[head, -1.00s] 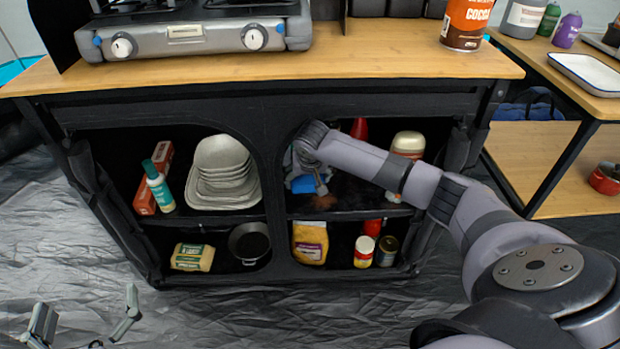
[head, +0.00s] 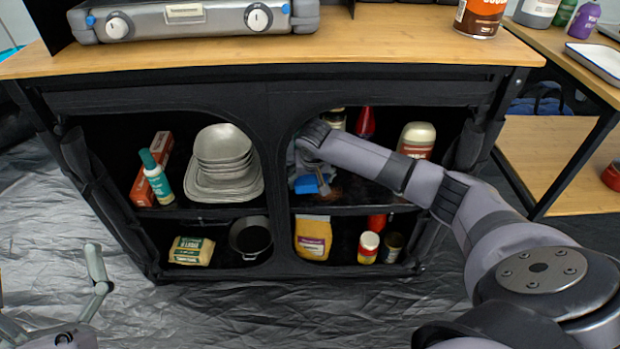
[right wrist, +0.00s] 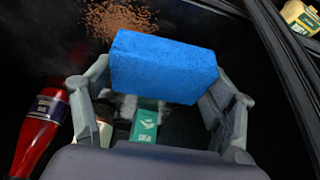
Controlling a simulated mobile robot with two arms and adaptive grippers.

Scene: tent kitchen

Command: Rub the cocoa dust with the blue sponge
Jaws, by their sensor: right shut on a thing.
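The blue sponge (right wrist: 163,67) is held between the fingers of my right gripper (right wrist: 158,80), which is shut on it. In the head view the sponge (head: 306,184) shows low in the upper right compartment, beside my right gripper (head: 312,172). The cocoa dust (right wrist: 116,19) is a brown grainy patch on the dark shelf, just beyond the sponge in the right wrist view. I cannot tell whether the sponge touches the shelf. In the head view the dust is mostly hidden. My left gripper (head: 47,282) is open and empty at the lower left, above the floor.
A red bottle (right wrist: 40,130) and a green-labelled item (right wrist: 145,122) stand near my right gripper. A cream container (head: 416,139) is to the right in the same compartment. Compartment walls and the countertop (head: 300,50) surround the arm.

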